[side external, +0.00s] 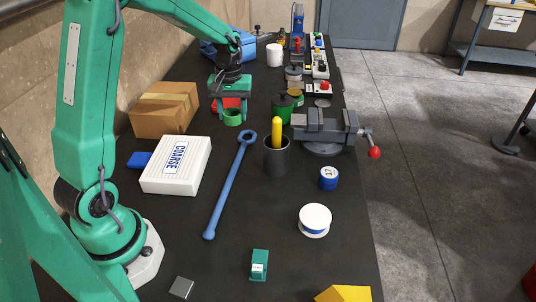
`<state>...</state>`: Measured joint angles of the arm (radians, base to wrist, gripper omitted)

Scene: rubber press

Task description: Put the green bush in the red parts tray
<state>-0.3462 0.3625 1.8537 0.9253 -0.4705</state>
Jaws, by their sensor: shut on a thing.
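My gripper (232,114) is over the middle-left of the dark bench, pointing down. Its green fingers are shut on the green bush (233,118), a short light-green ring with its opening facing up. I cannot tell whether the bush touches the bench or is a little above it. A red patch (231,102) shows between the fingers, just behind the bush. It may be part of the red parts tray, mostly hidden by my gripper.
A cardboard box (164,112) stands left of my gripper. A dark green canister (282,108) and a grey vise (325,130) are to the right. A white COARSE case (175,168), blue wrench (226,188) and dark cup (276,160) lie nearer.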

